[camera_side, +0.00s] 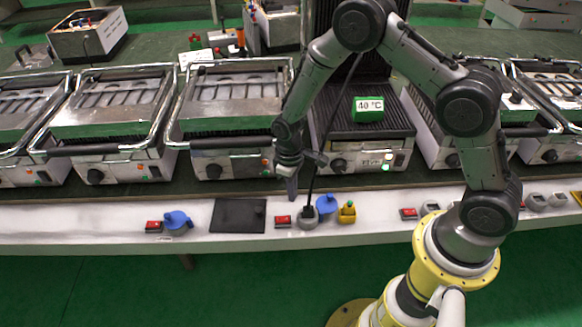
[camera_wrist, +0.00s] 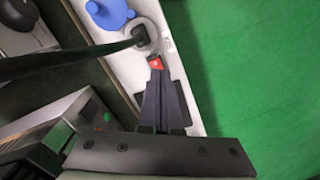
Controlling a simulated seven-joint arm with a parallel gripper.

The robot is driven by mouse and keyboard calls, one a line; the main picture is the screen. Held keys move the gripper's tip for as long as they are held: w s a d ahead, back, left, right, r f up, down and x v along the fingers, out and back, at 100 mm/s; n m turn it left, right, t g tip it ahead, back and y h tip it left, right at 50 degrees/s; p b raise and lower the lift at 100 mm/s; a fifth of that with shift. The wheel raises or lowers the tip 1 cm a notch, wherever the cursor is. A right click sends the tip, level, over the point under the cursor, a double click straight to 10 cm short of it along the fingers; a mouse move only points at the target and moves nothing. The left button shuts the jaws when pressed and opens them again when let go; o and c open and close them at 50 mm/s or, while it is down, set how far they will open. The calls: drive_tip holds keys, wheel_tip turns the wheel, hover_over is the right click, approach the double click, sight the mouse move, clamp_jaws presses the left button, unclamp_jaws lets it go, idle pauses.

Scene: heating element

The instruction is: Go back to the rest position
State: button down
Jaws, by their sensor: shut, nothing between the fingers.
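My gripper (camera_side: 291,197) points down in the side view, its fingers shut with nothing between them. It is over the white ledge, just above a red switch (camera_side: 283,221) and to the left of a black plug (camera_side: 308,211) in a grey socket. In the wrist view the dark fingers (camera_wrist: 164,88) lie together, and their tips overlap the edge of the red switch (camera_wrist: 156,62). I cannot tell whether they touch it. The open grill (camera_side: 345,135) behind carries a green display (camera_side: 369,108) reading 40 °C, and a green light shows on its front.
A black cable (camera_side: 316,165) runs down to the plug close beside my gripper. A blue socket cover (camera_side: 327,204) and a yellow part (camera_side: 347,211) are to the right. Closed grills (camera_side: 235,110) with metal handles line the bench. The green floor in front is clear.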

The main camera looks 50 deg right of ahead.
drive_tip(key=s+d+r+m+t, duration=0.1)
drive_tip(key=s+r+t, duration=0.15)
drive_tip(key=r, duration=0.95)
drive_tip(key=s+d+r+m+t, duration=0.15)
drive_tip(key=s+r, duration=0.25)
drive_tip(key=r, duration=0.8)
drive_tip(key=s+d+r+t, duration=0.1)
drive_tip(key=s+r, duration=0.3)
drive_tip(key=s, duration=0.4)
drive_tip(key=s+d+r+t, duration=0.1)
drive_tip(key=s+r, duration=0.3)
drive_tip(key=s, duration=0.5)
drive_tip(key=shift+m, duration=0.45)
